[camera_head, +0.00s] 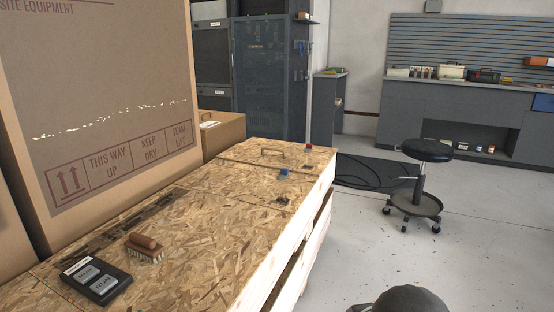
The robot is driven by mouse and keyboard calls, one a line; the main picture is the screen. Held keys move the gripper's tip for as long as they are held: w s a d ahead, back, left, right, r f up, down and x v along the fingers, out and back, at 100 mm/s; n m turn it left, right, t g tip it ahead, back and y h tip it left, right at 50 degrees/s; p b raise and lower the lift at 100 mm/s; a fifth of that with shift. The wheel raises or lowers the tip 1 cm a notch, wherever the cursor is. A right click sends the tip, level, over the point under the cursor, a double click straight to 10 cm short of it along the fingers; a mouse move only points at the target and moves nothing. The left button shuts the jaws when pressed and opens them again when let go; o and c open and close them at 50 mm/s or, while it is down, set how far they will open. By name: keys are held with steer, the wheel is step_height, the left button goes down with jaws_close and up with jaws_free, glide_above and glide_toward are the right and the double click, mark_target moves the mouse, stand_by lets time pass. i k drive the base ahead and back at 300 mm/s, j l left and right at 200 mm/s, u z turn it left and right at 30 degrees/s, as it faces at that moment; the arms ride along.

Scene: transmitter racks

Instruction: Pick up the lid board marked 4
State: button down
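A long wooden crate (306,238) has a top of chipboard lid boards split by thin seams. The far lid board (246,152) has a rope-like or metal handle (271,152) on it. A middle lid board (232,179) and a large near lid board (205,232) lie in front of it. I cannot read a 4 on any board. A small red-topped item (308,147) sits on the far board's right edge, and a blue-topped item (284,172) lies nearer. My gripper is not in view.
A large cardboard box (100,110) stands along the left. Floor between crate and stool is mostly clear.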

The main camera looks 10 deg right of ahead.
mark_target(299, 162)
steer(key=u, duration=0.55)
steer(key=i+l+u, duration=0.2)
steer(key=l+u, duration=0.15)
steer(key=i+l+u, duration=0.15)
steer(key=l+u, duration=0.5)
steer(key=l, duration=0.15)
steer(key=i+l+u, duration=0.2)
steer(key=l, duration=1.9)
steer(key=i+l+u, duration=0.1)
steer(key=l+u, duration=0.15)
steer(key=l, duration=1.9)
